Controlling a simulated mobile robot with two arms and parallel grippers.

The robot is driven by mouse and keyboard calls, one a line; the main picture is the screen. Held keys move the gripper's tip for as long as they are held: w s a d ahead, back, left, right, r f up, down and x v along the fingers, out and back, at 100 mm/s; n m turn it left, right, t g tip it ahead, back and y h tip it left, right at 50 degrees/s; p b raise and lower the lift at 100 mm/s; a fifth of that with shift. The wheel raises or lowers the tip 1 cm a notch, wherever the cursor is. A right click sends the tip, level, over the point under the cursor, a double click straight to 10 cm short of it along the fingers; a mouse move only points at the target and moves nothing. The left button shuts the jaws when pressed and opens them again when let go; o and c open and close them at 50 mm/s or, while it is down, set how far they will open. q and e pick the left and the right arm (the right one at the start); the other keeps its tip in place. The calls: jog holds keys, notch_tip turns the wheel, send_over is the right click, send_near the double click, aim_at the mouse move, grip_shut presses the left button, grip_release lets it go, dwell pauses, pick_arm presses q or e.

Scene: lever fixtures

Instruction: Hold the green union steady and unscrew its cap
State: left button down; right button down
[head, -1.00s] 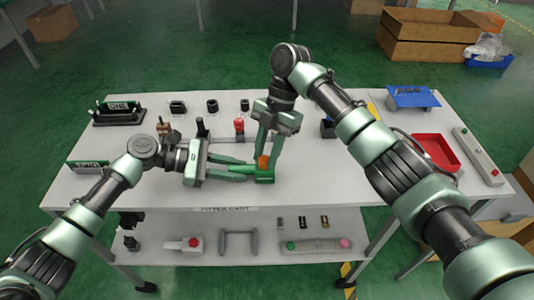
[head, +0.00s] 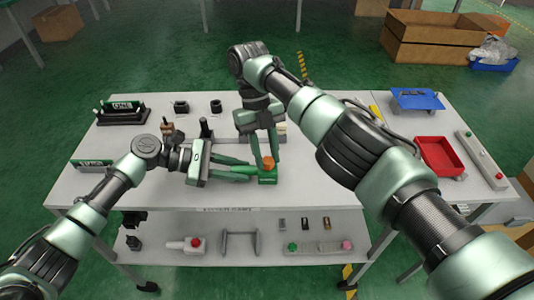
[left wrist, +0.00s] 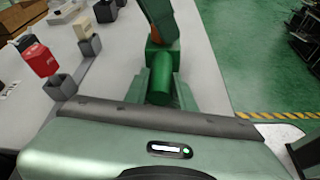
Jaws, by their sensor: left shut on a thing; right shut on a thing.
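The green union (head: 267,179) stands on the white table near its front edge, with an orange cap (head: 269,162) on top. My left gripper (head: 254,173) comes in from the left, low down, and is shut on the union's body. In the left wrist view the union's green cylinder (left wrist: 160,82) lies between my left fingers. My right gripper (head: 266,158) reaches down from above and is shut on the orange cap, its fingers on either side of it. In the left wrist view the right fingers hide most of the cap.
A red-topped fixture (left wrist: 40,60) and grey blocks show in the left wrist view. A lower shelf (head: 215,240) holds several fixtures.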

jog(key=shift+d, duration=0.1)
jog(key=c, duration=0.9)
grip_release()
jog(key=shift+r, duration=1.45)
